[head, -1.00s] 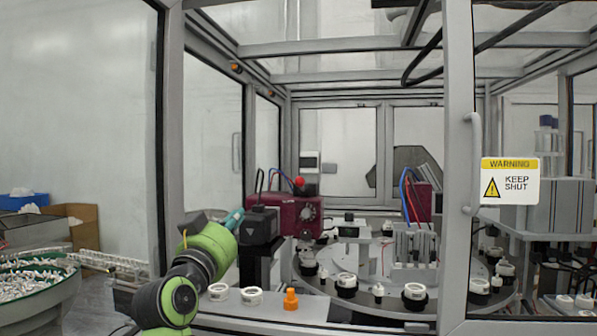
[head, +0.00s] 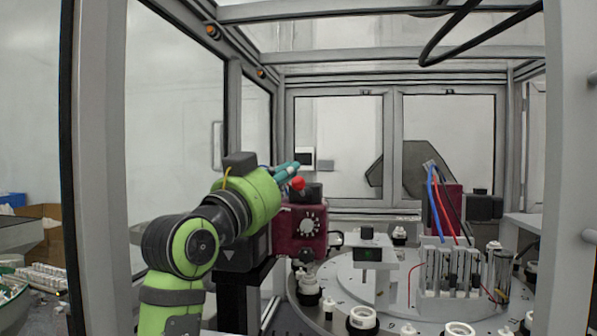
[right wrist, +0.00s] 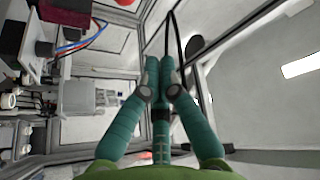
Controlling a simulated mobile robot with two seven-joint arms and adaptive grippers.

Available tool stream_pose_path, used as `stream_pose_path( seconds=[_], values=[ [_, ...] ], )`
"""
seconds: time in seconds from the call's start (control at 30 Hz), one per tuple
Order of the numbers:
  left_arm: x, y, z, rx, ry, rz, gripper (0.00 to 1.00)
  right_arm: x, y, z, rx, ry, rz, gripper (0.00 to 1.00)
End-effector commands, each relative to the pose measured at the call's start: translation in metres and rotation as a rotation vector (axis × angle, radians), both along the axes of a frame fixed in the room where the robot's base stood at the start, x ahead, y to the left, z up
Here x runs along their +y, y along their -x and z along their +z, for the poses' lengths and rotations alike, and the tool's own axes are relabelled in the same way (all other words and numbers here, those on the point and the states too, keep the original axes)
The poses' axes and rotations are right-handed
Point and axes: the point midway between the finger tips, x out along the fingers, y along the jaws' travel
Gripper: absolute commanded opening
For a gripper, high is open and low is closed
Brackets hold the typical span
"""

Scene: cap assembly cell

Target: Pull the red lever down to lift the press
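The red lever knob (head: 298,183) stands up at the top of the maroon press unit (head: 312,245) in the head view. My right gripper (head: 294,167) has teal fingers and is just above and left of the knob. Whether it touches the knob cannot be told. In the right wrist view the fingertips (right wrist: 160,62) are together with nothing seen between them. A red patch, likely the knob (right wrist: 125,2), is cut off at the top edge there, away from the fingertips. The lever's shaft is not clear. My left gripper is not in view.
A round turntable (head: 335,295) with white and black parts lies right of the press. A fixture with red and blue tubes (head: 437,272) stands on it. A grey cabinet post (head: 100,200) rises left of my arm. The space above the turntable is open.

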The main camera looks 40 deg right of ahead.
Motion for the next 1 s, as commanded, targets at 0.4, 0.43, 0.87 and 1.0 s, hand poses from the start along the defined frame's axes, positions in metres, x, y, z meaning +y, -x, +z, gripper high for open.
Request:
stream_pose_path(
  seconds=[0.4, 0.43, 0.87, 1.0],
  values=[
    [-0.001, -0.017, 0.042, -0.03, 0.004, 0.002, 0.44, -0.063, -0.019, 0.027, 0.004, 0.0, -0.004, 0.0],
    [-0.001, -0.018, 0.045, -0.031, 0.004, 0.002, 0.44, -0.069, -0.021, 0.029, 0.005, 0.001, -0.005, 0.0],
    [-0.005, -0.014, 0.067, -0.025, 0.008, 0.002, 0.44, -0.071, -0.041, 0.002, 0.005, 0.001, 0.001, 0.0],
    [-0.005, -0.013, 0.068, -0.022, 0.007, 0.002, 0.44, -0.069, -0.041, -0.002, 0.002, 0.001, 0.0, 0.0]
  ],
)
